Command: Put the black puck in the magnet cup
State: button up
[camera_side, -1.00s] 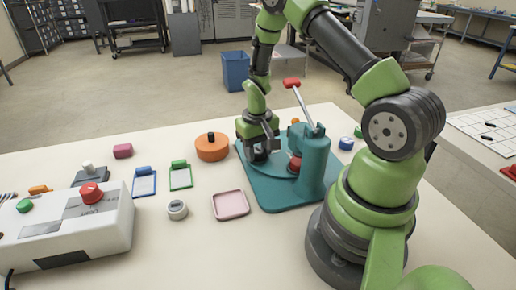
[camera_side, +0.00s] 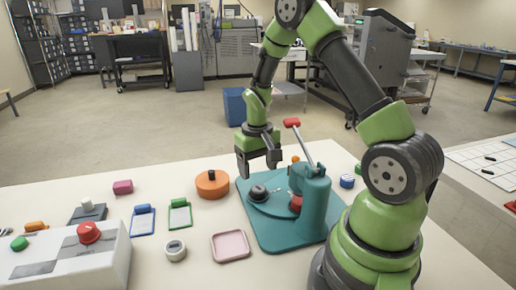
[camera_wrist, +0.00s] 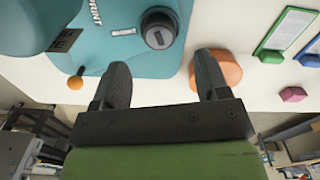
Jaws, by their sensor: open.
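A black round piece with a small raised top, which looks like the black puck (camera_side: 258,191), sits at the left end of the teal press (camera_side: 280,238). It also shows in the wrist view (camera_wrist: 159,28), with a darker ring around a grey top. The magnet cup seems to be directly under or around it, but I cannot tell the two apart. My gripper (camera_side: 260,168) is open and empty just above it, fingers pointing down. In the wrist view my gripper's fingers (camera_wrist: 162,70) are spread apart, with the puck beyond their tips.
The press's column and red-tipped lever (camera_side: 292,123) stand right of the puck. An orange round pot (camera_side: 212,184) is close on the left. A pink tray (camera_side: 230,245), a grey ring (camera_side: 175,250) and a control box (camera_side: 70,265) lie further left and in front.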

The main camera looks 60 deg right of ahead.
aim_at(258, 190)
jog(key=s+a+r+t, duration=0.15)
jog(key=a+r, duration=0.25)
jog(key=r, duration=0.4)
jog(key=s+a+r+t, duration=0.15)
jog(key=a+r, duration=0.25)
jog(key=r, duration=0.5)
jog(key=s+a+r+n+t+y, duration=0.2)
jog(key=s+a+r+t, duration=0.2)
jog(key=s+a, duration=0.4)
jog(key=shift+s+a+r, duration=0.4)
jog(key=shift+s+r, duration=0.1)
jog(key=shift+s, duration=0.55)
